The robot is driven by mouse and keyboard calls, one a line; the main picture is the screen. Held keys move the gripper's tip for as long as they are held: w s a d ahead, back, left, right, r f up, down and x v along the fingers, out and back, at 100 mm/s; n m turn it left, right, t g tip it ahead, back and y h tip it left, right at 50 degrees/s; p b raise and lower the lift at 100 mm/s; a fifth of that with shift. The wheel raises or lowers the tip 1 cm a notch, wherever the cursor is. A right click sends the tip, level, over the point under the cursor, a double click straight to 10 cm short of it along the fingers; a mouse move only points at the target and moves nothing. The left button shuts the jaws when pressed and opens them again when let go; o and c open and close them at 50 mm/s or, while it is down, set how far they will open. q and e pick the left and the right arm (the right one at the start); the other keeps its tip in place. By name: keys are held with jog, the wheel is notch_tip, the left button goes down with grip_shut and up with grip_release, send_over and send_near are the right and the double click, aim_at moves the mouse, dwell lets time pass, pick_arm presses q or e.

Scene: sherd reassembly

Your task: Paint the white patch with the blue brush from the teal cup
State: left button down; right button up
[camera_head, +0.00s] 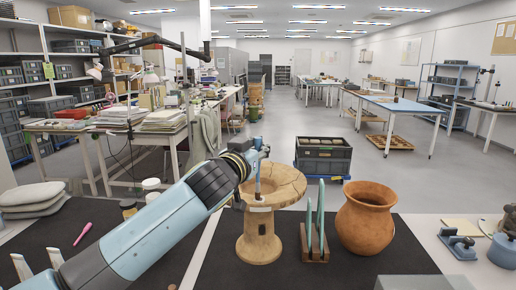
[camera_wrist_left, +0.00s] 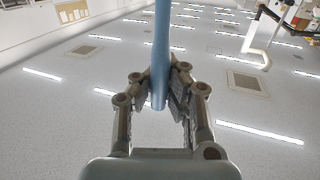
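My left gripper (camera_head: 258,152) is above a tan pedestal vessel (camera_head: 259,243) with a wide, round top. It is shut on the blue brush (camera_head: 257,178), which hangs nearly upright with its lower end near the vessel's front rim. In the left wrist view the brush handle (camera_wrist_left: 161,50) runs between the closed fingers (camera_wrist_left: 158,92). No teal cup can be made out; my left arm hides part of the table.
A wooden rack (camera_head: 315,258) with upright teal slabs and an orange-brown pot (camera_head: 365,218) stand close right of the vessel. A pink tool (camera_head: 82,234) lies on the dark mat (camera_head: 350,270) at left. Small jars (camera_head: 128,208) stand behind my arm.

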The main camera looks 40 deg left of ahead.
pick_arm(q)
jog(key=shift+s+a, duration=0.15)
jog(key=shift+s+b, duration=0.15)
jog(key=shift+b, duration=0.3)
jog(key=shift+w+d, duration=0.6)
jog(key=shift+d, duration=0.2)
dwell(1.0)
notch_tip(320, 180, up, 6)
jog(key=p, duration=0.5)
dwell(0.3)
